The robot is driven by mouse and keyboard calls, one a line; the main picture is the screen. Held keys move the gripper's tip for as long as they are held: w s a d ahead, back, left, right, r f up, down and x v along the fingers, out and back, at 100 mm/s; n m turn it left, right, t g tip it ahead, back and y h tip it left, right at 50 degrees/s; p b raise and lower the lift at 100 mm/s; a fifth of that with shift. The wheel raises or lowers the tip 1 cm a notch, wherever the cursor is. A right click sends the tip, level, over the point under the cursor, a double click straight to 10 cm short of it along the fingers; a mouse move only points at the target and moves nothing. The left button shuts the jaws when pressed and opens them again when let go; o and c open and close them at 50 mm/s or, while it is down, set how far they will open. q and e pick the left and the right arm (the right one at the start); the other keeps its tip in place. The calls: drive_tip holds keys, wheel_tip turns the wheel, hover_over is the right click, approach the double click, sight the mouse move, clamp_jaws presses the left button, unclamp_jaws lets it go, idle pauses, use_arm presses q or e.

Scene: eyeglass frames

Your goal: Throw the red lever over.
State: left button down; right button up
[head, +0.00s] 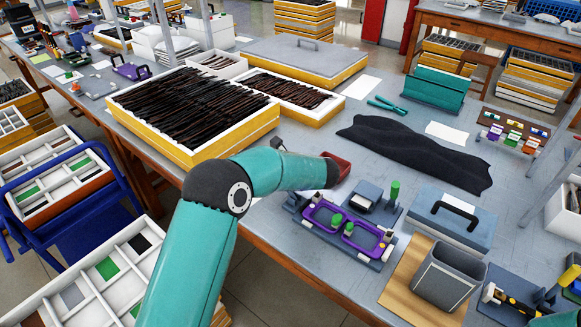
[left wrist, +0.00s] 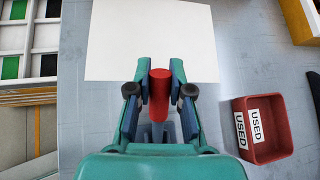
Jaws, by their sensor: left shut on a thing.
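The red lever's handle (left wrist: 159,100) is a short red cylinder with a rounded top, in the middle of the left wrist view. My left gripper (left wrist: 160,90) has its two dark-tipped fingers closed on either side of it. The lever's lower end and its mount are mostly hidden by the gripper. In the head view my teal left arm reaches over the front edge of the bench, and its gripper and the lever are hidden behind it. My right gripper is in neither view.
A red bin marked USED (left wrist: 266,130) stands right of my left gripper; it also shows in the head view (head: 342,165). A white sheet (left wrist: 150,40) lies beyond the lever. Purple frames (head: 325,216) sit in a fixture to the right. A tray of dark frames (head: 245,128) stands behind the arm.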

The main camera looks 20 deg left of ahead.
use_arm(q)
drive_tip(key=shift+w+a+f+g+h+p, duration=0.15)
drive_tip(key=shift+a+f+g+h+p, duration=0.15)
drive_tip(key=shift+a+f+h+p, duration=0.4)
drive_tip(key=shift+f+h+p, duration=0.1)
drive_tip(key=shift+h+p, duration=0.3)
drive_tip(key=shift+h, duration=0.1)
drive_tip(key=c, duration=1)
unclamp_jaws()
drive_tip(key=shift+w+f, duration=0.1)
drive_tip(key=shift+c, duration=0.2)
drive_tip(key=v, duration=1.2)
